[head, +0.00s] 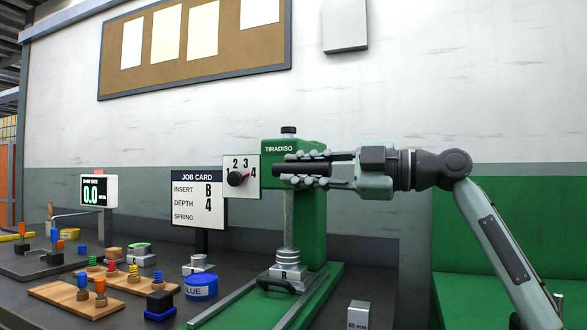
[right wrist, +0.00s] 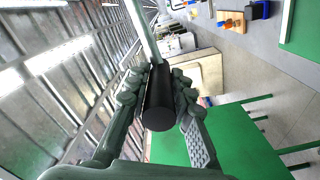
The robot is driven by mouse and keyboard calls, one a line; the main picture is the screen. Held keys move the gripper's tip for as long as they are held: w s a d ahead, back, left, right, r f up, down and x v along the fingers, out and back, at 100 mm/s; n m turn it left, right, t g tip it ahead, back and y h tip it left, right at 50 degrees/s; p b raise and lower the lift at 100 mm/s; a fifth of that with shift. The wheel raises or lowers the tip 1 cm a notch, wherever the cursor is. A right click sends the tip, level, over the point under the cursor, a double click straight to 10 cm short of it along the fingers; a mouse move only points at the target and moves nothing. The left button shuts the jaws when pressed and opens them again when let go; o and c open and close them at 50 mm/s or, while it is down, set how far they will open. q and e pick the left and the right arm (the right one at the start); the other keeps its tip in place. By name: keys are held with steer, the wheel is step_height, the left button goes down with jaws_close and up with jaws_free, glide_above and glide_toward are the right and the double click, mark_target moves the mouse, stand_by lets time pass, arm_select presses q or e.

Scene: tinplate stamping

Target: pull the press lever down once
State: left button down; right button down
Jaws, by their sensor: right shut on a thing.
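The green press (head: 310,215) stands on the bench, with TIRADISO on its head and a dial plate (head: 240,178) whose pointer is turned toward 4. The press lever has a black cylindrical grip (head: 303,169), which sits in front of the press head. My right gripper (head: 300,168) comes in from the right and is shut on this grip, one finger above and one below. In the right wrist view the black grip (right wrist: 159,103) lies between both fingers, with the pale lever rod (right wrist: 141,30) running away from it. The ram and tool marked B (head: 286,274) are below the head. My left gripper is out of view.
A job card (head: 199,190) reads insert B, depth 4. A gauge (head: 92,190) shows 0.0. Wooden trays (head: 62,298) with coloured springs, a blue tin (head: 201,289) and a steel block (head: 358,317) stand around the press. The air around the right arm looks clear.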

steer(key=shift+w+a+f, duration=0.1)
steer(key=shift+w+f, duration=0.05)
steer(key=shift+f, duration=0.55)
steer(key=c, duration=1.3)
jaws_free()
steer(key=shift+d+r, duration=0.1)
steer(key=shift+d, duration=0.1)
steer(key=v, duration=1.2)
steer(key=shift+r, duration=0.3)
